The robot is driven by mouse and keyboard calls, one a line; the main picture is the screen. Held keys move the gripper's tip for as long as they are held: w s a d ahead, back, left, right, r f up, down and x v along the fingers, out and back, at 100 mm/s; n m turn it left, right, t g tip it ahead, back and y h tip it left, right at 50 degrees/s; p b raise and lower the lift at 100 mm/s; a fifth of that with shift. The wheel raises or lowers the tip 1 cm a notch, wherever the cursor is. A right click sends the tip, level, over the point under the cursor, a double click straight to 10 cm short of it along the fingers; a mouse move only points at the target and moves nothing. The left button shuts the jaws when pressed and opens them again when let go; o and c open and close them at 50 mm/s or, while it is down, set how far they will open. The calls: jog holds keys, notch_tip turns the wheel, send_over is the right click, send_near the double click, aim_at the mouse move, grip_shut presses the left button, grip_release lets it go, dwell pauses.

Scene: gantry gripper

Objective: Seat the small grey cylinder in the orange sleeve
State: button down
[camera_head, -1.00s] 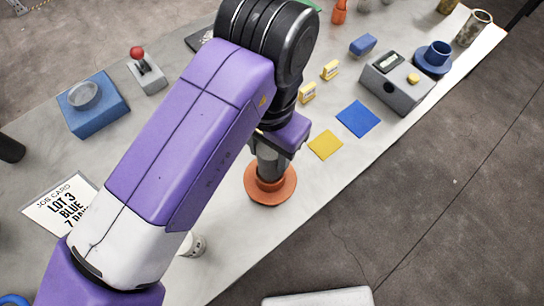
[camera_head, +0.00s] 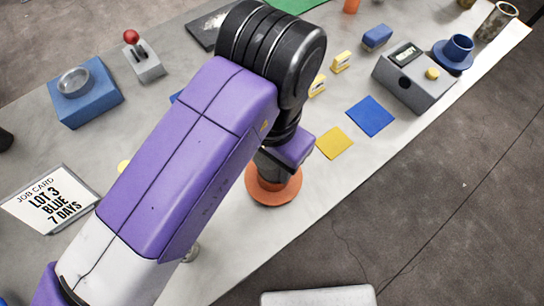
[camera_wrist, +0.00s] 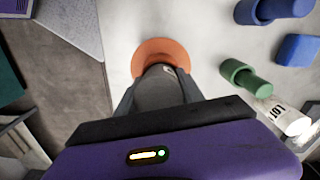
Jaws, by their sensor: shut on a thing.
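The orange sleeve (camera_head: 274,196) stands on the light table near its front edge, its wide round flange showing under my gripper (camera_head: 270,170). In the wrist view the orange sleeve (camera_wrist: 152,46) lies just beyond the fingertips. My gripper (camera_wrist: 158,92) is shut on the small grey cylinder (camera_wrist: 158,88), which sits between the two dark fingers and overlaps the sleeve in this view. The fingers and my arm hide the sleeve's mouth, so I cannot tell how far the cylinder is inside it.
A yellow square (camera_head: 335,143) and a blue square (camera_head: 370,116) lie flat right of the sleeve. A grey box with a yellow button (camera_head: 415,82) stands farther right. The wrist view shows a green cylinder piece (camera_wrist: 244,76) and a white labelled cylinder (camera_wrist: 292,122) nearby.

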jog(key=shift+f, duration=0.5)
jog(key=c, duration=0.7)
grip_release()
jog(key=shift+s+f, duration=0.1)
jog(key=shift+f, duration=0.05)
jog(key=shift+d, duration=0.1)
notch_tip(320, 180, up, 14)
jog(key=shift+f, duration=0.15)
